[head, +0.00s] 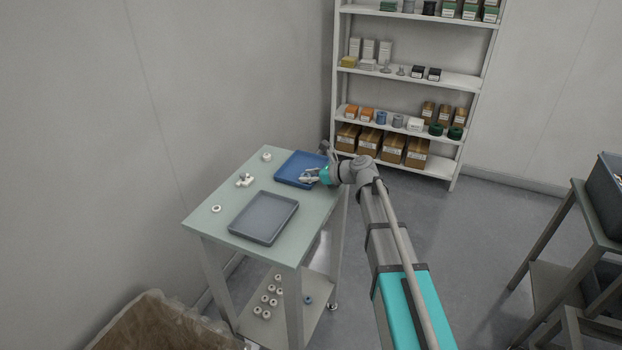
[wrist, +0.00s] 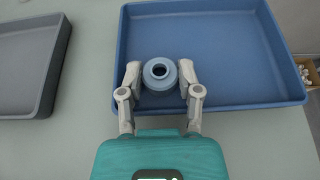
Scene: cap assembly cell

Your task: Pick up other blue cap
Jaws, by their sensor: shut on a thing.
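A blue cap (wrist: 160,72) with a dark centre hole sits between the fingers of my gripper (wrist: 160,82) in the wrist view. The gripper is shut on it, one finger on each side. Cap and fingertips are over the near edge of the blue tray (wrist: 225,60); I cannot tell whether the cap touches the tray. In the head view, my gripper (head: 308,176) is at the blue tray (head: 288,181) on the table, and the cap is too small to make out there. Another blue cap (head: 308,300) lies on the table's lower shelf.
A grey tray (head: 264,238) lies on the table nearer the front. White caps (head: 216,209) and a small white fixture (head: 245,180) are on the left side. Several white caps (head: 266,314) lie on the lower shelf. A stocked shelf rack (head: 453,170) stands behind.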

